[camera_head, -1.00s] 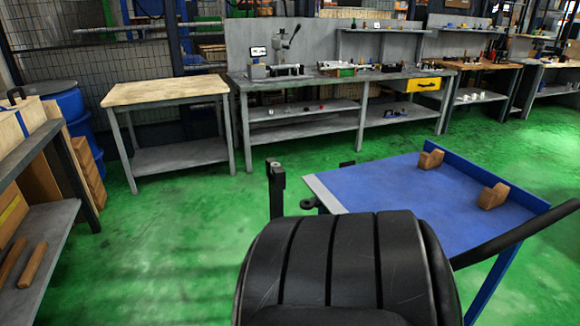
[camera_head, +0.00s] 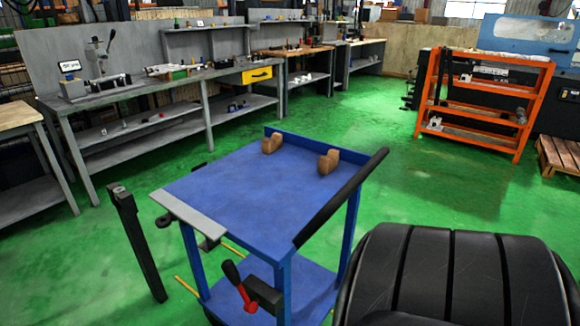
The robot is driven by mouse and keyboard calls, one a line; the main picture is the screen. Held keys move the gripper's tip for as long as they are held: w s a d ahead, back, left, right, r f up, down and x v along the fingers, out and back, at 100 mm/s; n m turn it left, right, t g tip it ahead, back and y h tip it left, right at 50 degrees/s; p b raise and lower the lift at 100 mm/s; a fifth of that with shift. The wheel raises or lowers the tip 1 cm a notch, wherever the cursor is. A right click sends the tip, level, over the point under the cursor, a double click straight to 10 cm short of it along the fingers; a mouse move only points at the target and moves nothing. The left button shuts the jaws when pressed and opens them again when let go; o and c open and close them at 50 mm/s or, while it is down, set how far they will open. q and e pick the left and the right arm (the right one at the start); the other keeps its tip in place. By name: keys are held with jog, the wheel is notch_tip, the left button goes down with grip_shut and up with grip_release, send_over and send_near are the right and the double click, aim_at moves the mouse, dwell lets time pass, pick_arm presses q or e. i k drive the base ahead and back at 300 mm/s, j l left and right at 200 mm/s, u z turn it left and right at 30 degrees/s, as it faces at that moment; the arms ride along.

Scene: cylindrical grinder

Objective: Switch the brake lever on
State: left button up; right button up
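Neither of my grippers shows in the head view, and nothing touches the lever.
Two brown blocks (camera_head: 328,162) sit on the cart's far edge. A black bar (camera_head: 342,197) runs along its right side, and a dark upright post (camera_head: 136,242) stands left. A grey workbench (camera_head: 150,95) lies behind; an orange rack (camera_head: 485,100) stands right. Green floor between is clear.

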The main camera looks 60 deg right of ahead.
aim_at(230, 269)
jog(key=z, duration=1.5)
